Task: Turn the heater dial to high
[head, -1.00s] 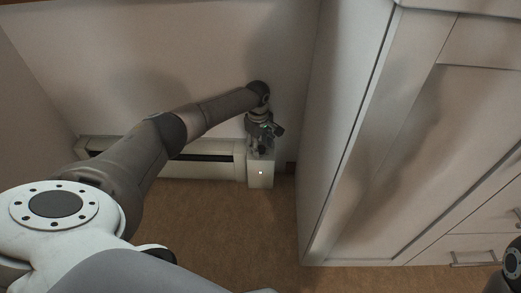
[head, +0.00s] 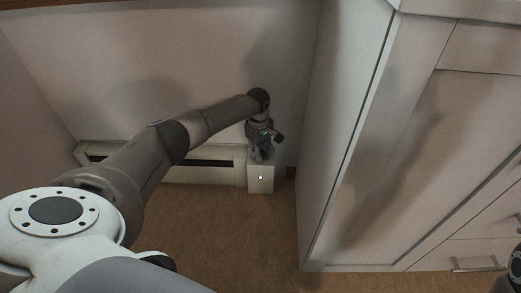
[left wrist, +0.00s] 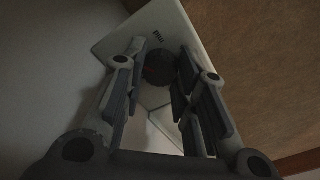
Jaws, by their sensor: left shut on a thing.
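The white baseboard heater (head: 215,174) runs along the foot of the back wall, with a box-shaped end unit (head: 260,181) at its right. In the left wrist view the dark round dial (left wrist: 158,66) sits on the end unit's pale face (left wrist: 115,42), with a faint reddish mark on it. A small upside-down label beside it seems to read "Mid" (left wrist: 157,36). My left gripper (head: 262,155) points down at the top of the end unit. In the wrist view its fingers (left wrist: 158,72) are on both sides of the dial, shut on it.
A tall white cabinet (head: 350,150) with drawers stands to the right of the heater, close to my left gripper. The back wall (head: 210,50) is behind it. The brown carpet (head: 235,230) in front of the heater is clear.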

